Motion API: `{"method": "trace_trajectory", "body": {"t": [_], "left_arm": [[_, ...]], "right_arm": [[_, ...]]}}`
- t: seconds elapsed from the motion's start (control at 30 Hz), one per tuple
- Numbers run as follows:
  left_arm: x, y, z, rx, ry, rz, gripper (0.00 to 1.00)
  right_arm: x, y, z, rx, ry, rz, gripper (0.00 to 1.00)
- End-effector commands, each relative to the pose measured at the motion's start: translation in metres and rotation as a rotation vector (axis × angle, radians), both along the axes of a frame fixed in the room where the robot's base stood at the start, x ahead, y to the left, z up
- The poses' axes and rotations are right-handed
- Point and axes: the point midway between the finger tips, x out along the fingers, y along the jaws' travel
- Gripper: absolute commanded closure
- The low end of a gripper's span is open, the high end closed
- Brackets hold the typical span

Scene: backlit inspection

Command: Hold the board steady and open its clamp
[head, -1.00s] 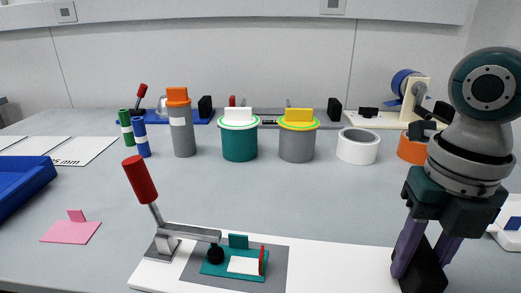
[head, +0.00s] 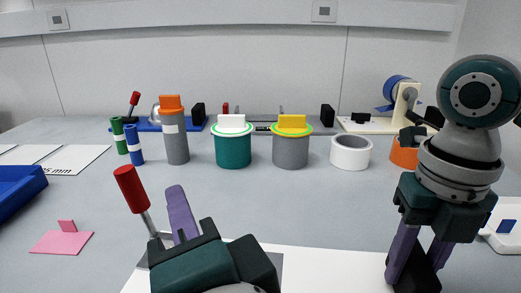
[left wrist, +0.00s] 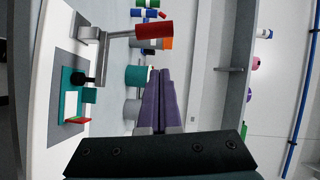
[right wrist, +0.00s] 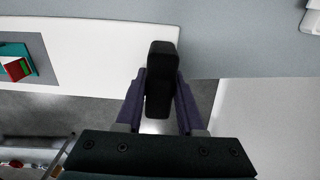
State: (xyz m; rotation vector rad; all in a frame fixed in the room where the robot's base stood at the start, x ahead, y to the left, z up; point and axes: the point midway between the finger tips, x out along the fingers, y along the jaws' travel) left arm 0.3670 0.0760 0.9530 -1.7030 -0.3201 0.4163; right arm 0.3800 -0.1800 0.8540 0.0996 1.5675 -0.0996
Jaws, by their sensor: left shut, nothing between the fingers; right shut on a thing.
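The white board (head: 335,266) lies at the front of the table, mostly hidden in the head view by my left arm. Its clamp has a red handle (head: 130,188), tilted up to the left. In the left wrist view the clamp's black tip (left wrist: 79,78) sits at the teal piece (left wrist: 70,104) on the grey pad. My left gripper (head: 178,210) is shut and empty, just right of the handle and apparently apart from it. My right gripper (right wrist: 161,85) is shut on the black block (right wrist: 161,60) at the board's right end; it also shows in the head view (head: 416,268).
A pink plate (head: 62,242) and a blue tray (head: 20,190) lie at left. Behind stand green and blue tubes, a grey bottle (head: 175,140), teal (head: 233,150) and grey (head: 290,152) canisters and a white ring (head: 350,153). The middle of the table is clear.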

Motion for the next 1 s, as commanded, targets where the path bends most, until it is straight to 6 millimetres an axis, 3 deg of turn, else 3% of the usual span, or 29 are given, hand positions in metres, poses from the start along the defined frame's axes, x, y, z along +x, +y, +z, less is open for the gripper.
{"method": "trace_trajectory", "body": {"t": [0.07,0.33,1.0], "left_arm": [[0.015,0.008,-0.002,0.002,-0.002,0.001,1.00],[0.024,0.040,-0.008,0.002,0.000,0.002,1.00],[0.026,0.047,-0.009,-0.033,0.007,0.002,1.00]], "right_arm": [[-0.001,-0.002,-0.004,-0.007,0.003,-0.003,1.00],[-0.001,-0.002,-0.004,-0.007,0.004,-0.003,1.00],[-0.002,-0.002,-0.004,-0.005,0.006,-0.002,1.00]]}}
